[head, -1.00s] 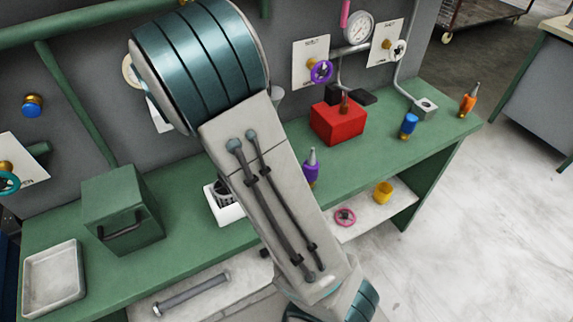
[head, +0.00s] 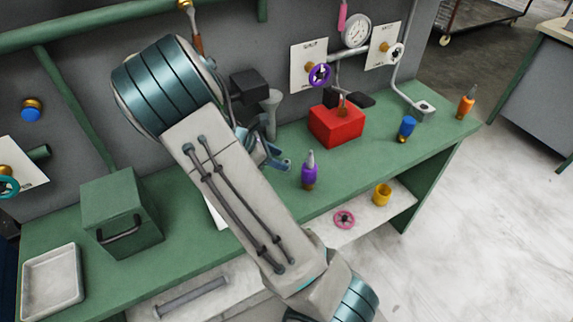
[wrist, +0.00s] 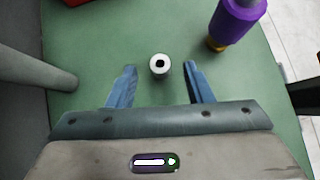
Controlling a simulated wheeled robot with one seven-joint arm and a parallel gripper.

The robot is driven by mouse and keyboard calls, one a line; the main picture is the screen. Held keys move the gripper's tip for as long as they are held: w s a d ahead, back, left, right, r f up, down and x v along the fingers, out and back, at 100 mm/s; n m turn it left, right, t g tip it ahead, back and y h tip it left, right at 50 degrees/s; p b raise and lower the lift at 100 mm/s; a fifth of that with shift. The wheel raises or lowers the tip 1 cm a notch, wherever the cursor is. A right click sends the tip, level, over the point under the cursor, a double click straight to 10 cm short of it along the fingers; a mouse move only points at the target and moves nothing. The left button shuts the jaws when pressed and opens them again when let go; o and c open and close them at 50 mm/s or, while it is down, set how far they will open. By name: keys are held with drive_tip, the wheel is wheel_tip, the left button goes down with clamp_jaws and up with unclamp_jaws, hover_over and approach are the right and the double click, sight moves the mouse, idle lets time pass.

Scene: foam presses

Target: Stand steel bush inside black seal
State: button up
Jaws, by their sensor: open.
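A short, pale metal cylinder with a dark central hole, which looks like the steel bush (wrist: 160,64), stands upright on the green bench in the wrist view. My gripper (wrist: 160,70) is open, with its blue fingers on either side of the bush and visible gaps to both. In the head view my gripper (head: 276,163) is low over the bench, left of the purple bottle. The bush is not discernible there. I cannot make out the black seal in either current view; my arm covers part of the bench.
The purple bottle (head: 309,172) stands close to my gripper. A grey post (head: 271,112) rises behind it. A red block (head: 336,124), a blue-topped item (head: 406,126) and an orange bottle (head: 466,104) stand farther right. A green box (head: 121,212) and grey tray (head: 52,283) are at left.

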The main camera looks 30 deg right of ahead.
sight(286, 161)
drive_tip(key=x, duration=0.4)
clamp_jaws()
drive_tip(key=shift+r, duration=0.1)
